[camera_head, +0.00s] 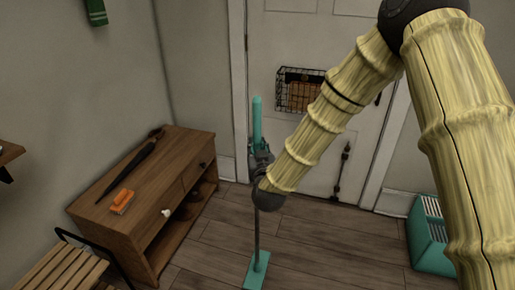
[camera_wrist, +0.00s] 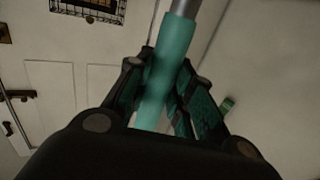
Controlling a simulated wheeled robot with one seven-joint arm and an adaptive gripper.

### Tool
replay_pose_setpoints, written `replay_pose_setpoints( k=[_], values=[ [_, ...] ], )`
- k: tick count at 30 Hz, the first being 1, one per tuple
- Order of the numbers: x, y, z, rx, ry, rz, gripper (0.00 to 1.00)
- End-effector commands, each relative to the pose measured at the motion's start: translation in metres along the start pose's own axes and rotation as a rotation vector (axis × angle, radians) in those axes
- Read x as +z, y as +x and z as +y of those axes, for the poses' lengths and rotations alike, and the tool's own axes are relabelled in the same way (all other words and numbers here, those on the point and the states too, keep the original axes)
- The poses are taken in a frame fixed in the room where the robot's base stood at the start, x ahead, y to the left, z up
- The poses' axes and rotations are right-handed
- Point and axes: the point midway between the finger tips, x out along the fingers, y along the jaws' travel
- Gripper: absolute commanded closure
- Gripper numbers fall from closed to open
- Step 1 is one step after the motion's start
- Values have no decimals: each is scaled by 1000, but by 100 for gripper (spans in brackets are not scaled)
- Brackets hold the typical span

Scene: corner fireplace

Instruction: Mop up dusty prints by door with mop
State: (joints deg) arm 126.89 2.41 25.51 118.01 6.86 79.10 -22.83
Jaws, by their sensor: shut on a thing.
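The mop (camera_head: 257,230) stands roughly upright in the head view, with a teal grip, a grey shaft and a flat teal head (camera_head: 257,270) low by the floor. Whether the head touches the floor I cannot tell. My gripper (camera_head: 261,158) is shut on the mop's teal grip; the wrist view shows the fingers (camera_wrist: 167,85) on both sides of the grip (camera_wrist: 170,65). The white door (camera_head: 297,50) is behind the mop. I cannot make out dusty prints on the dark plank floor (camera_head: 310,245); my arm hides part of the view.
A wooden cabinet (camera_head: 120,165) at left bears an orange brush (camera_head: 122,201) and a dark folded umbrella-like item (camera_head: 130,165). A slatted bench (camera_head: 65,270) is at lower left. A teal crate (camera_head: 425,245) stands at right. The floor between is clear.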

Motion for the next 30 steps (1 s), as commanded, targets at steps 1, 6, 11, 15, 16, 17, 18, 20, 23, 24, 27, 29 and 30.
replay_pose_setpoints(
  k=[1, 6, 11, 15, 16, 17, 18, 20, 23, 24, 27, 29, 30],
  values=[
    [1, 0, 0, 0, 0, 1, 100],
    [6, 0, 0, 0, 0, 1, 100],
    [14, 0, 0, 0, 0, 2, 100],
    [22, 1, 0, 0, 0, 2, 100],
    [24, 1, 0, 0, 0, 2, 100],
    [26, 1, 0, 0, 0, 2, 100],
    [28, 1, 0, 0, 0, 2, 100],
    [32, 1, 0, 0, 0, 1, 100],
    [38, 1, 0, 0, 0, 1, 100],
    [41, 1, 0, 0, 0, 1, 100],
    [46, 1, 0, 0, 0, 1, 100],
    [50, 1, 0, 0, 0, 0, 100],
    [52, 1, 0, 0, 0, 0, 100]
  ],
)
